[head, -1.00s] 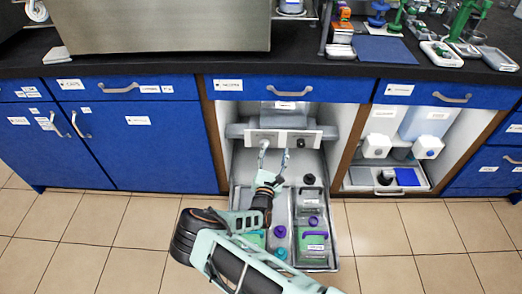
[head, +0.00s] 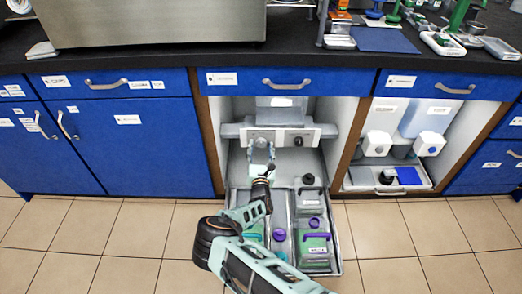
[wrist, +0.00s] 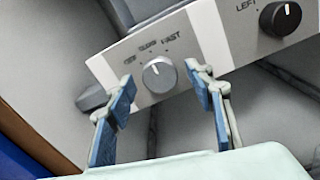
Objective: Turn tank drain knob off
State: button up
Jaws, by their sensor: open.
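A white control panel (head: 281,132) sits inside the open cabinet bay; it also shows in the wrist view (wrist: 214,24). It bears a grey knob (wrist: 160,75) with printed labels above it, one reading FAST, and a pale pointer mark near its top. A black knob (wrist: 281,18) is farther right, near the word LEFT. My gripper (wrist: 161,74) is open, its two blue-padded fingers pointing at the panel on either side of the grey knob. Contact with the knob cannot be told. In the head view, my gripper (head: 261,152) is in front of the grey knob and partly covers it.
A pulled-out grey drawer (head: 337,240) with bottles and green-filled containers lies below my arm. Brown cabinet walls flank the bay. White-capped containers (head: 428,143) stand in the bay to the right. The dark countertop (head: 290,53) overhangs above. Tiled floor is free on both sides.

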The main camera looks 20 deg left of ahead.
jog(key=shift+w, duration=0.35)
jog(key=shift+c, duration=0.7)
jog(key=c, duration=1)
jog(key=shift+n, duration=0.3)
jog(key=n, duration=0.4)
jog(key=shift+p, duration=0.4)
jog(key=shift+n, duration=2.1)
jog(key=shift+d, duration=0.1)
